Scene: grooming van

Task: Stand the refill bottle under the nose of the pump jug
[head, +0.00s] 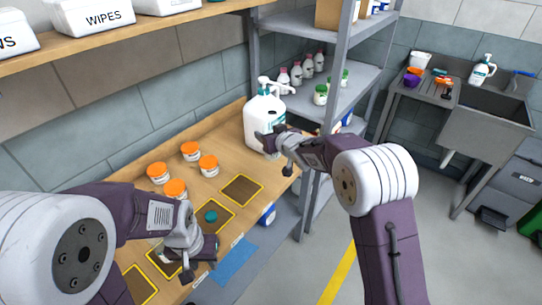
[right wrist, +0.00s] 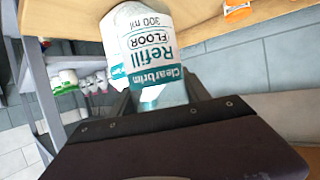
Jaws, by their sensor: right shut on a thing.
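The pump jug (head: 262,118) is a large white jug standing upright at the far end of the wooden bench. Its pump head (head: 272,87) has a nose pointing to the right. My right gripper (head: 272,143) is in front of the jug's lower part. In the right wrist view my right gripper (right wrist: 158,97) is shut on the white refill bottle (right wrist: 150,45), whose teal label reads "Clearbrim Refill FLOOR 300 ml". I cannot make out the bottle clearly in the head view. My left gripper (head: 198,246) hangs over the near bench edge; its finger gap is unclear.
Several orange-lidded jars (head: 190,151) stand on the bench (head: 225,142). Dark yellow-edged mats (head: 242,190) lie along its front, one with a teal-topped item (head: 211,216). A grey shelf rack (head: 345,95) with bottles stands right of the jug. A blue cloth (head: 235,262) lies near the front.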

